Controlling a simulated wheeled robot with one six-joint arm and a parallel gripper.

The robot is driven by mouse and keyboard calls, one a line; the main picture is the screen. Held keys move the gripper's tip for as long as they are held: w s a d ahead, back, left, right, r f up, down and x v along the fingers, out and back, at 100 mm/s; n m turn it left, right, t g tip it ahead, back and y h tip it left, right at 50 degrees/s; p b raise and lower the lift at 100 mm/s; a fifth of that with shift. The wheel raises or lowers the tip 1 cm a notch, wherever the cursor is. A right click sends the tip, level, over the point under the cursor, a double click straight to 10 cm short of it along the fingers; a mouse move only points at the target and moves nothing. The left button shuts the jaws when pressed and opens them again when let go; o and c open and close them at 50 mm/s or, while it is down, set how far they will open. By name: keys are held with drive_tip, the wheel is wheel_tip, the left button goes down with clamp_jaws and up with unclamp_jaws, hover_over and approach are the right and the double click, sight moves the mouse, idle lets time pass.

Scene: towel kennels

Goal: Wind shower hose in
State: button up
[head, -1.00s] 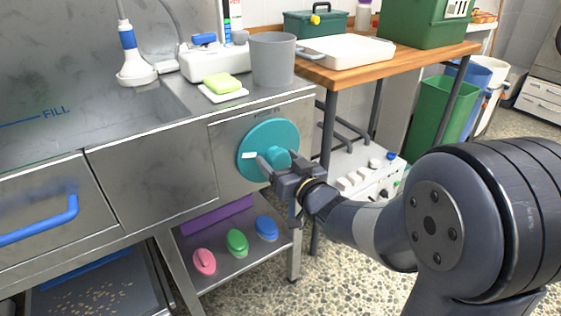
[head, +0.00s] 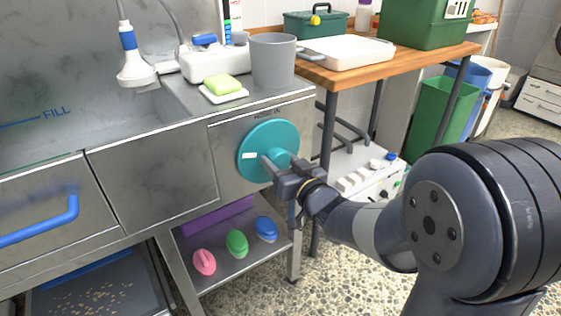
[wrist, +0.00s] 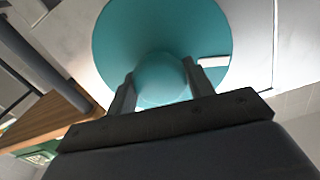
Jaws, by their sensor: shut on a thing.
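A round teal hose-reel dial (head: 257,135) with a raised centre knob and a white mark sits on the steel front panel of the tub. In the wrist view the teal dial (wrist: 125,35) fills the upper middle. My gripper (head: 271,165) is shut on the knob, one finger on each side of it; the wrist view shows the same two fingers (wrist: 160,85). The shower head (head: 135,68), white with a blue band, hangs on its grey hose at the back left of the tub, clear of the dial.
A grey cup (head: 272,62) and a green soap on a dish (head: 222,86) stand on the tub ledge above the dial. A wooden table (head: 400,66) stands to the right. Pink, green and blue brushes (head: 237,242) lie on the shelf below.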

drive_tip(key=m+p, duration=0.2)
drive_tip(key=m, duration=0.1)
drive_tip(key=shift+r, duration=0.1)
drive_tip(key=m+p, duration=0.3)
drive_tip(key=m, duration=0.1)
drive_tip(key=m+p, duration=0.2)
drive_tip(key=m, duration=0.1)
drive_tip(key=shift+m, duration=0.4)
drive_tip(key=shift+m+g+p, duration=0.4)
drive_tip(key=shift+m+p, duration=0.35)
drive_tip(key=shift+m, duration=0.75)
drive_tip(key=o, duration=1.4)
drive_tip(key=shift+c, duration=0.2)
